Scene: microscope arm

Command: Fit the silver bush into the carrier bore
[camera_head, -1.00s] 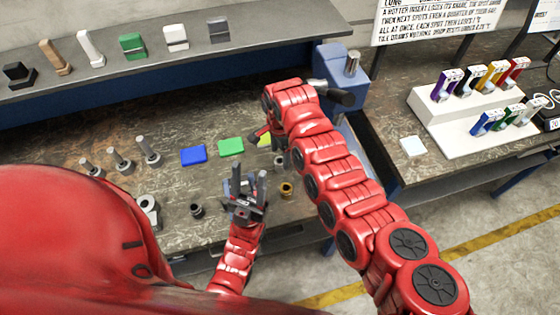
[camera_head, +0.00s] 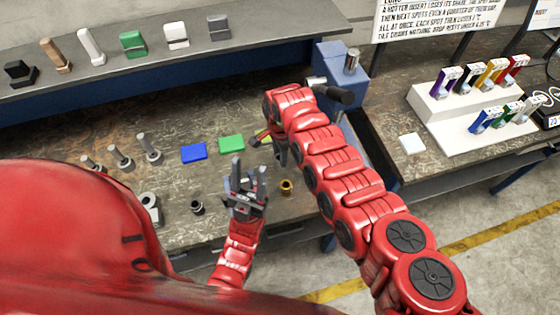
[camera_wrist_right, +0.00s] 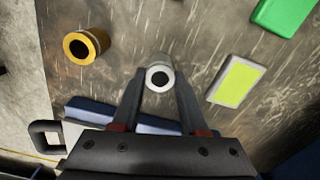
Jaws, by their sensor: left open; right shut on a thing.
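My right gripper (camera_wrist_right: 159,85) is shut on the silver bush (camera_wrist_right: 160,70), a short ring with a dark hole, seen end-on between the fingertips in the right wrist view. In the head view my right gripper (camera_head: 280,155) is partly hidden by its arm, and the bush cannot be made out. My left gripper (camera_head: 249,170) is open and empty, fingers up, near the bench's front edge, left of the right one. A grey part with a round bore (camera_head: 149,202) lies on the bench at left, partly behind my red body; I cannot tell whether it is the carrier.
A brass bush (camera_head: 286,187) stands near the front edge and shows in the wrist view (camera_wrist_right: 86,46). A dark bush (camera_head: 197,207) stands left of my left gripper. Blue (camera_head: 194,153) and green (camera_head: 231,143) pads lie behind; a yellow pad (camera_wrist_right: 237,80) shows in the wrist view. Several pegs stand at left.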

